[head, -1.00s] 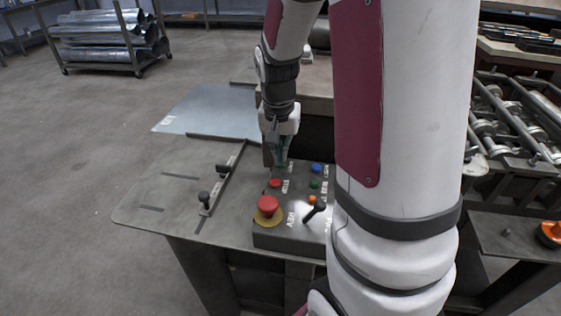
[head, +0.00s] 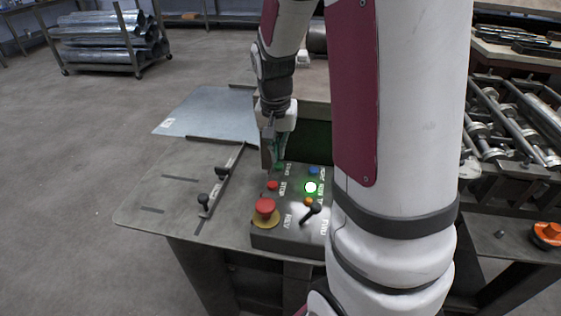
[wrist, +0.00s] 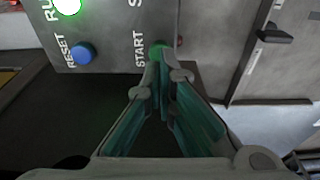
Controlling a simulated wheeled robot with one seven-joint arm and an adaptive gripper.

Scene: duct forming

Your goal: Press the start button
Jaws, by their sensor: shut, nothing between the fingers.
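The green start button (wrist: 157,50), labelled START, is on the dark control panel (head: 262,238). In the wrist view my gripper's (wrist: 162,68) closed fingertips overlap the lower edge of the start button; contact cannot be told for certain. In the head view the start button (head: 279,166) shows just below the fingertips of my gripper (head: 277,160). My gripper is shut and empty. The green RUN light (head: 311,187) glows brightly, and it also shows in the wrist view (wrist: 67,5).
The panel also holds a blue reset button (head: 314,170), a red stop button (head: 272,185), a red mushroom button (head: 265,207) and a black lever (head: 311,212). A metal sheet (head: 208,112) lies on the table behind. A roller stand (head: 520,120) is at the right.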

